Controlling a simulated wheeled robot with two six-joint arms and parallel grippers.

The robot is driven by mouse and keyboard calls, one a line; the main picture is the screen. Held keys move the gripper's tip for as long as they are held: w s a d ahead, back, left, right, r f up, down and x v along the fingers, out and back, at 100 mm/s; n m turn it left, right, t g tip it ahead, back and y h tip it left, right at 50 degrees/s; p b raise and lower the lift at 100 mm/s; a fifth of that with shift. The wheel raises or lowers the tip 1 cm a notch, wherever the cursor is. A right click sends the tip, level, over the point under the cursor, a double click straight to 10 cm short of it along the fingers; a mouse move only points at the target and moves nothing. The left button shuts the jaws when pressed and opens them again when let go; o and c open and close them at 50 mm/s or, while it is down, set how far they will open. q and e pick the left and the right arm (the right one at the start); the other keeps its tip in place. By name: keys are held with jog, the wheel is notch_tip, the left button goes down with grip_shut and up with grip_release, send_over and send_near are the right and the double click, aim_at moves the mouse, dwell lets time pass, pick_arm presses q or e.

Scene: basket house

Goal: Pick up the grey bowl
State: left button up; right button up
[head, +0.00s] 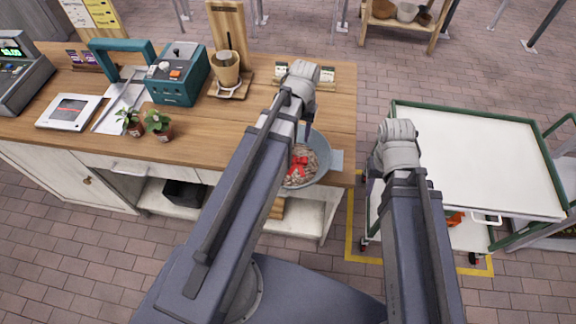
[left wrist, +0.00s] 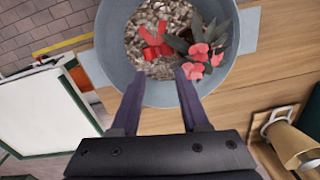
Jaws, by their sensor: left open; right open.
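The grey bowl (head: 321,147) sits at the right end of the wooden counter, partly hidden by my left arm. It has flat side handles and holds brown-grey pebbles, a red bow-like piece and red flowers. It also fills the top of the left wrist view (left wrist: 105,80). My left gripper (left wrist: 161,80) is open and empty, its two fingers at the bowl's near rim; I cannot tell whether they touch it. In the head view its fingers are mostly hidden behind the wrist. My right gripper (head: 396,160) is right of the counter, near the white-topped cart; its fingertips are hidden.
The counter (head: 225,122) also bears small potted plants (head: 157,122), a teal machine (head: 178,75), a coffee dripper stand (head: 228,75) and a white scale (head: 68,111). The white-topped cart (head: 480,160) stands at the right, with a floor gap between it and the counter.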

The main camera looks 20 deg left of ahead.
pick_arm(q)
jog(key=s+d+m, duration=0.3)
jog(key=s+d, duration=0.3)
jog(key=d, duration=0.4)
jog(key=s+d+f+m+b, duration=0.2)
jog(key=s+d+f+b, duration=0.1)
jog(key=f+b, duration=0.4)
jog(key=shift+s+d+f+y+b, duration=0.25)
jog(key=shift+d+f+y+b, duration=0.15)
jog(key=shift+d, duration=0.35)
